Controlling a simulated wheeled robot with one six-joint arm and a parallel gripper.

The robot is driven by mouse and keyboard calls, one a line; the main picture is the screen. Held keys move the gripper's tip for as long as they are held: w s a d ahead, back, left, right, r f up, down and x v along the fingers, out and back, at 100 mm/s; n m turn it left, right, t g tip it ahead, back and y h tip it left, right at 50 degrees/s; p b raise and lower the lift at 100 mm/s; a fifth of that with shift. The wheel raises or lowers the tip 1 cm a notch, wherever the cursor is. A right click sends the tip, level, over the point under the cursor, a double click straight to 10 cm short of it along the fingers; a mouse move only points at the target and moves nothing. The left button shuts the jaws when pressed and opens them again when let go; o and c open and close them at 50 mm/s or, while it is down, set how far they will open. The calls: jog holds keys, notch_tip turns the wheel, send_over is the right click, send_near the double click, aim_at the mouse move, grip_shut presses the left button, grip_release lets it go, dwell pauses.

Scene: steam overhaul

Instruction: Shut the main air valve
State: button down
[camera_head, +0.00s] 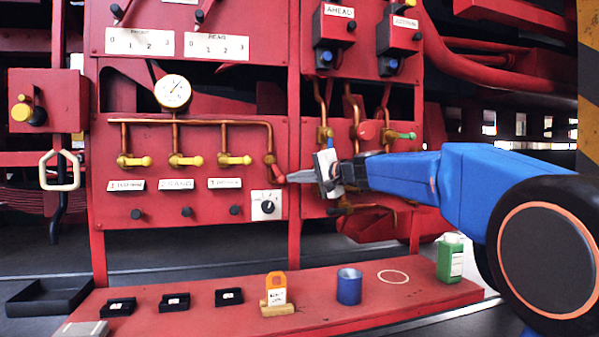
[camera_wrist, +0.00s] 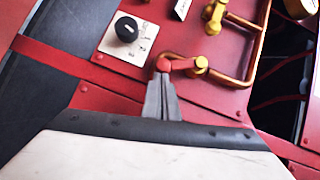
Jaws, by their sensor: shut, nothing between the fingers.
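A valve with a red lever handle (camera_head: 279,177) sits at the lower right end of the copper pipe on the red panel; I take it for the main air valve, though I can read no label on it. In the head view the handle slants down and to the right from its brass body. In the wrist view the red handle (camera_wrist: 182,64) runs left from the brass body, ending in a round red knob. My gripper (camera_head: 288,179) is shut and empty, its tips at the knob end; the closed fingers (camera_wrist: 163,82) seem to touch or nearly touch it.
Several yellow-handled valves (camera_head: 185,160) hang from the same pipe below a gauge (camera_head: 173,91). A black selector knob (camera_head: 267,207) is just below the red handle. A red bench (camera_head: 210,318) in front carries a blue cup (camera_head: 349,287) and a green bottle (camera_head: 450,259).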

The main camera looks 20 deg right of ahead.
jog(key=shift+a+f+m+t+y, duration=0.25)
jog(key=shift+a+f+m, duration=0.25)
jog(key=shift+a+f, duration=0.3)
jog(key=shift+a+f+m+t+y, duration=0.25)
jog(key=shift+a+f+m, duration=0.3)
jog(key=shift+a, duration=0.3)
jog(key=shift+f, duration=0.1)
jog(key=s+d+f, duration=0.1)
jog(key=s+d, duration=0.8)
jog(key=shift+d+f, duration=0.2)
jog(key=shift+f, duration=0.15)
jog(key=shift+s, duration=0.1)
